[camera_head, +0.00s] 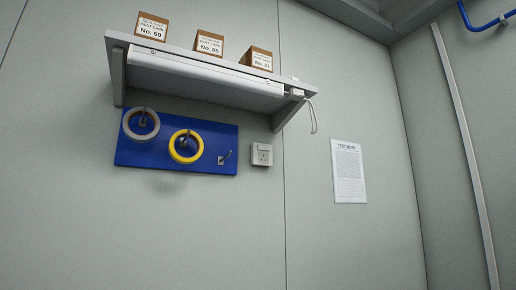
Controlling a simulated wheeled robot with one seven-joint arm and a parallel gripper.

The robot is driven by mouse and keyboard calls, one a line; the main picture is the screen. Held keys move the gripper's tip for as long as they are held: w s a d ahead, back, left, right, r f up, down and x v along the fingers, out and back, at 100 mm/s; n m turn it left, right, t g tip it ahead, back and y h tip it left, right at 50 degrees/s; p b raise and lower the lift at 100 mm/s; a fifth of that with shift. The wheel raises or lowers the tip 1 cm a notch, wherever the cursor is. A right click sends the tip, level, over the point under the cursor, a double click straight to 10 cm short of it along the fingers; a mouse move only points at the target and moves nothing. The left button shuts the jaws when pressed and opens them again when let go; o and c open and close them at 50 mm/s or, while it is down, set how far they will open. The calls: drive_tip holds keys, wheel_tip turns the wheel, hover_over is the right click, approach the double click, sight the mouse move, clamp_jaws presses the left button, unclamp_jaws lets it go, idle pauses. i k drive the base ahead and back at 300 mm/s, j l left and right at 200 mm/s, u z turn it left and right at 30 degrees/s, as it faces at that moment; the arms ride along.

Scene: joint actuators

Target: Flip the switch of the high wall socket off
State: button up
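A small light-grey wall socket (262,155) is fixed to the grey wall, right of a blue panel and below the right end of a shelf. It appears to have a switch on its face, but it is too small to tell whether that is on or off. My gripper is not in this view.
A shelf (117,75) with a white lamp (205,77) under it juts out above the socket, carrying several small boxes. A cable (313,117) hangs at its right end. The blue panel (205,131) holds hooks with a grey ring (129,124) and a yellow ring (174,154). A paper note (349,172) is on the right.

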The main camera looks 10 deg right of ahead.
sight(260, 147)
drive_tip(key=i+j+z, duration=0.45)
drive_tip(key=i+j, duration=0.15)
drive_tip(key=i+j+z, duration=0.2)
drive_tip(key=j, duration=0.25)
drive_tip(key=i+j+z, duration=0.2)
drive_tip(key=j, duration=0.25)
drive_tip(key=i+j+z, duration=0.2)
drive_tip(key=j, duration=0.25)
drive_tip(key=i, duration=0.05)
